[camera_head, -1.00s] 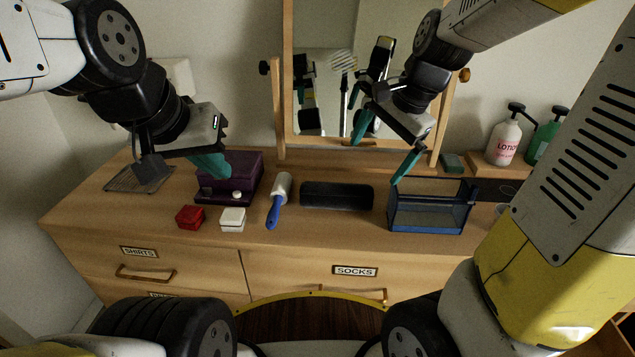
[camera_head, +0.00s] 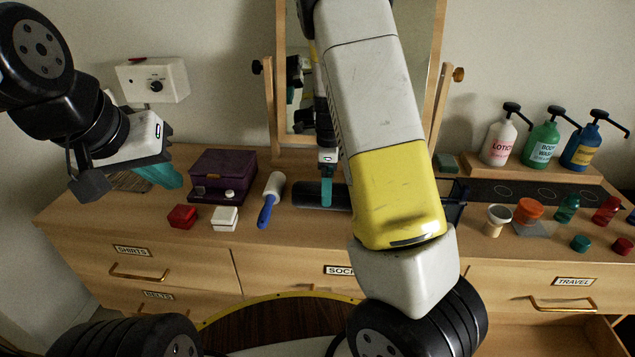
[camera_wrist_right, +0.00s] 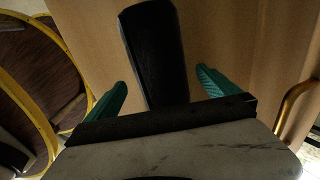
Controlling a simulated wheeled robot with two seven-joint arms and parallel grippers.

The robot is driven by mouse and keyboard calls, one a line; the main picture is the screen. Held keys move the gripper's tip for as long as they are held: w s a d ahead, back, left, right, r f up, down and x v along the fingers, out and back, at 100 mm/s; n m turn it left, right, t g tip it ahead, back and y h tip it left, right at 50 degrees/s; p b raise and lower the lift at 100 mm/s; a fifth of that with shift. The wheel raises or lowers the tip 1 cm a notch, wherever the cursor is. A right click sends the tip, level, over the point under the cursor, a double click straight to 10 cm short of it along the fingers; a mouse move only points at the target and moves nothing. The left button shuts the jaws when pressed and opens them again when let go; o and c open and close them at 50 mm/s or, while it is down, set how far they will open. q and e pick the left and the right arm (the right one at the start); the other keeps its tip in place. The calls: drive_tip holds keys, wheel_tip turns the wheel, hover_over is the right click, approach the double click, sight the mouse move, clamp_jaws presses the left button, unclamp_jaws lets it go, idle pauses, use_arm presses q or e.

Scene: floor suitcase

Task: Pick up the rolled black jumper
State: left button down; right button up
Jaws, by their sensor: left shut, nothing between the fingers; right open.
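The rolled black jumper (camera_head: 306,195) lies on the dresser top in the head view, its right part hidden behind my right arm. In the right wrist view the jumper (camera_wrist_right: 155,55) shows as a dark roll running away between the fingers. My right gripper (camera_wrist_right: 162,90) is open, one finger on each side of the roll with a gap to each. In the head view one teal fingertip of the right gripper (camera_head: 327,190) shows over the jumper; touching cannot be told. My left gripper (camera_head: 165,177) is shut and empty, above the dresser's left end.
A lint roller (camera_head: 270,200) lies just left of the jumper. A purple box (camera_head: 222,175), a red box (camera_head: 183,216) and a white box (camera_head: 225,217) are farther left. A dark-framed bin (camera_head: 457,199) is mostly hidden behind my right arm. A mirror post (camera_head: 271,110) stands behind.

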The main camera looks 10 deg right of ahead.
wheel_tip(320, 180, down, 4)
drive_tip(key=shift+d+f, duration=0.1)
drive_tip(key=shift+d, duration=0.05)
drive_tip(key=shift+w, duration=0.1)
drive_tip(key=c, duration=1.8)
